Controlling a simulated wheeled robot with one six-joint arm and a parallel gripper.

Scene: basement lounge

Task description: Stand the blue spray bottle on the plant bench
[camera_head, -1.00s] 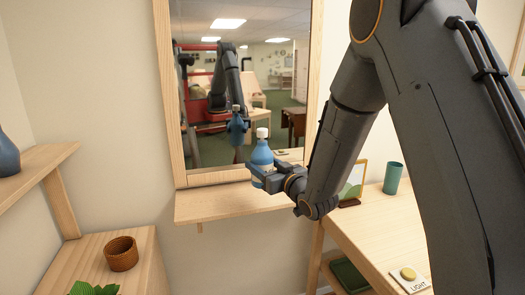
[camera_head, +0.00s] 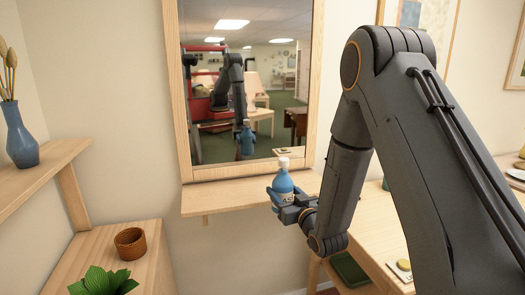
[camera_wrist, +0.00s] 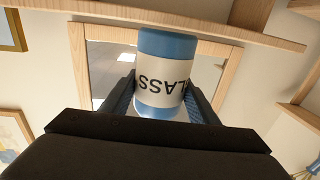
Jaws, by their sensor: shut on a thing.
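The blue spray bottle (camera_head: 282,184) has a white cap and a white label. My gripper (camera_head: 286,199) is shut around its body and holds it upright in front of the ledge under the mirror. In the wrist view, the bottle (camera_wrist: 165,58) sits between both fingers of my gripper (camera_wrist: 165,105), its label letters upside down. The bench's near part is cut off by the frame.
A wooden ledge (camera_head: 232,197) juts out below the mirror (camera_head: 245,110), just behind the bottle. A shelf (camera_head: 45,172) with a blue vase (camera_head: 21,140) overhangs the bench's left side. A wooden table (camera_head: 370,258) is at right. Bare bench top shows behind the woven pot.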

